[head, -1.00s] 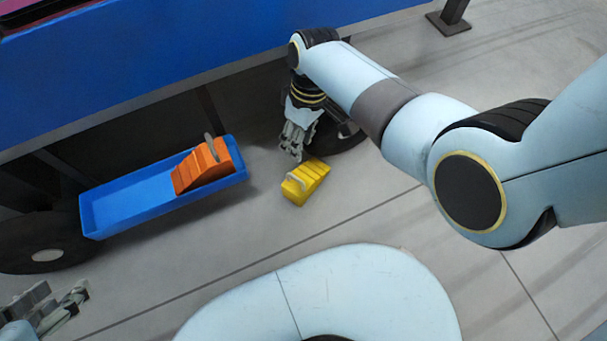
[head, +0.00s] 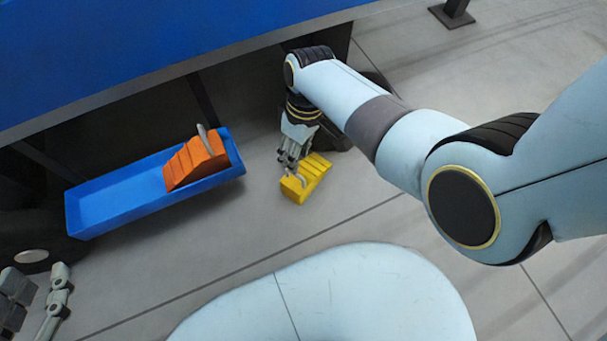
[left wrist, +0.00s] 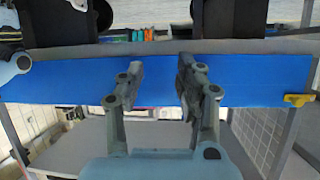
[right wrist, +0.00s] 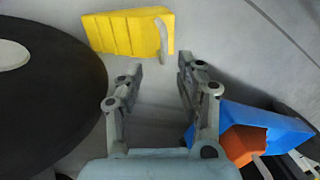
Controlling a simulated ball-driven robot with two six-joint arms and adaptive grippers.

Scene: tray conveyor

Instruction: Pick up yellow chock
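The yellow chock (head: 313,177) lies on the floor, a ribbed wedge with a pale handle at one end. It also shows at the top of the right wrist view (right wrist: 130,33), with the handle (right wrist: 163,38) standing a little beyond my fingertips. My right gripper (head: 287,166) hangs over the handle end of the chock; the right wrist view shows its fingers (right wrist: 158,72) open with nothing between them. My left gripper (head: 36,300) is at the lower left of the head view, open and empty in the left wrist view (left wrist: 158,75), away from the chock.
A blue tray (head: 110,205) on the floor at left holds an orange chock (head: 196,163) with a grey handle. A dark wheel (right wrist: 45,85) is close beside my right gripper. The blue conveyor side (head: 150,50) runs above. The floor right of the chock is clear.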

